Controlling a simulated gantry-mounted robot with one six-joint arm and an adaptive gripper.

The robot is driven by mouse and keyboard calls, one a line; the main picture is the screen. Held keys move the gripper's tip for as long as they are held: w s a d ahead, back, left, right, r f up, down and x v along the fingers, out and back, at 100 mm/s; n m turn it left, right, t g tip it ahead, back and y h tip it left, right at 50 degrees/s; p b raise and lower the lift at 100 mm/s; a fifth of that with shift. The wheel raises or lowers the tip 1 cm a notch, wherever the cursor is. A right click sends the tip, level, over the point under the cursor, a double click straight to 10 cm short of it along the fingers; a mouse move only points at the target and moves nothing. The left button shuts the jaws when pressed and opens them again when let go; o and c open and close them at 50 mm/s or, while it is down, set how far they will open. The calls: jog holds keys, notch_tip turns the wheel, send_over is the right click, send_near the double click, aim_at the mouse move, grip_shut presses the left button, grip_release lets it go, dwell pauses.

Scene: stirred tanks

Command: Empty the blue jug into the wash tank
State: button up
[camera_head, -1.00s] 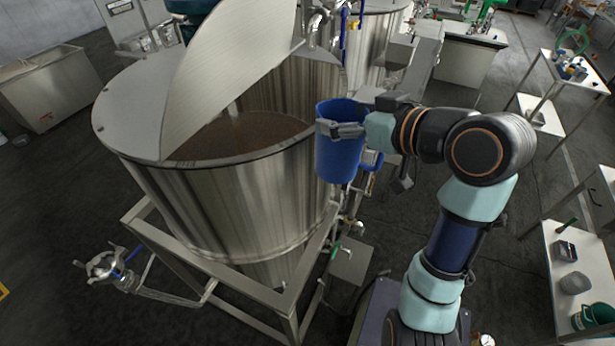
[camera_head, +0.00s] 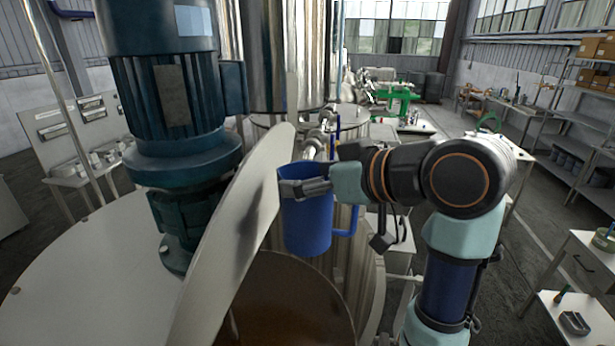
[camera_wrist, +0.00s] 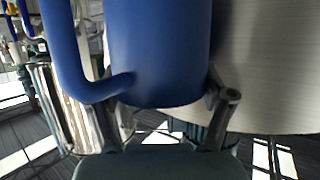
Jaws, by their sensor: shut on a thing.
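My gripper (camera_head: 304,188) is shut on the blue jug (camera_head: 308,226), gripping it near its rim in the head view. The jug is upright, with its handle to the right; its inside is mostly hidden. The jug appears beside the raised lid (camera_head: 232,238) of a large steel tank, overlapping the tank's far right rim in the picture. I cannot tell its exact height above the rim. Brown contents (camera_head: 285,300) show in the tank's opening. In the wrist view, the jug (camera_wrist: 160,50) fills the space between the two fingers (camera_wrist: 165,108).
A large blue-green motor (camera_head: 165,90) stands on the tank top (camera_head: 85,290), left of the raised lid. Another tall steel tank (camera_head: 285,60), with pipes beside it, stands behind the jug. Benches and shelves (camera_head: 575,120) are farther back on the right.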

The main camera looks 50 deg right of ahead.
jog(key=shift+f+b, duration=0.3)
jog(key=shift+b, duration=0.45)
jog(key=shift+f+n+t+h+b, duration=0.85)
jog(key=shift+n+b, duration=0.25)
jog(key=shift+b, duration=1.95)
jog(key=shift+f+b, duration=0.1)
jog(key=shift+b, duration=0.3)
jog(key=shift+s+f+n+t+b, duration=0.1)
jog(key=shift+f+n+t+b, duration=0.1)
jog(key=shift+n+t+b, duration=0.5)
jog(key=shift+a, duration=0.1)
jog(key=shift+r, duration=0.1)
